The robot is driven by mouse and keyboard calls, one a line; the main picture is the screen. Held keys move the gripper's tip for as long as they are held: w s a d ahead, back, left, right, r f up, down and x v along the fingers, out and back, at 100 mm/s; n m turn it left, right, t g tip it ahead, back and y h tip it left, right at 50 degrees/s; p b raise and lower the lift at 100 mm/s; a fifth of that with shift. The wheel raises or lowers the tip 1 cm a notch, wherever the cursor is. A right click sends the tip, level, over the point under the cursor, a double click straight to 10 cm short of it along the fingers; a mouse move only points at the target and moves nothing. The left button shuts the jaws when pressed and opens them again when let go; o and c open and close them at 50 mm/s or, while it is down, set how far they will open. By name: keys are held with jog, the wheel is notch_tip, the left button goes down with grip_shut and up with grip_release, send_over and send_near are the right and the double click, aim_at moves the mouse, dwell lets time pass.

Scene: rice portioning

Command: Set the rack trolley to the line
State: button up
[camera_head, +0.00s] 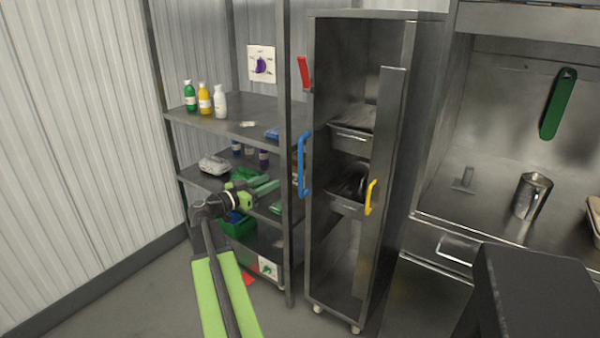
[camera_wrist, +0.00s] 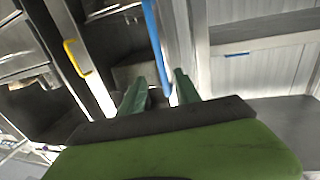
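The rack trolley (camera_head: 325,225) is a tall grey metal cabinet on small casters, standing right of the shelf unit. Its narrow door (camera_head: 378,170) stands part open with a yellow handle (camera_head: 370,197). A blue vertical handle (camera_head: 303,165) is on its left front edge, with a red handle (camera_head: 304,72) above. My gripper (camera_head: 269,187) has green fingers and is left of the blue handle. In the wrist view, the fingers (camera_wrist: 158,88) are spread, and the blue handle (camera_wrist: 154,40) shows in the gap ahead. I see no contact. I cannot make out a line on the floor.
A metal shelf unit (camera_head: 225,125) with bottles and packs stands close behind my gripper. A steel counter (camera_head: 470,200) with a metal cup (camera_head: 531,195) is close on the right. Floor is clear at front left.

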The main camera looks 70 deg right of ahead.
aim_at(300, 167)
jog(key=x, duration=1.5)
jog(key=shift+d, duration=0.15)
grip_shut()
dwell(0.5)
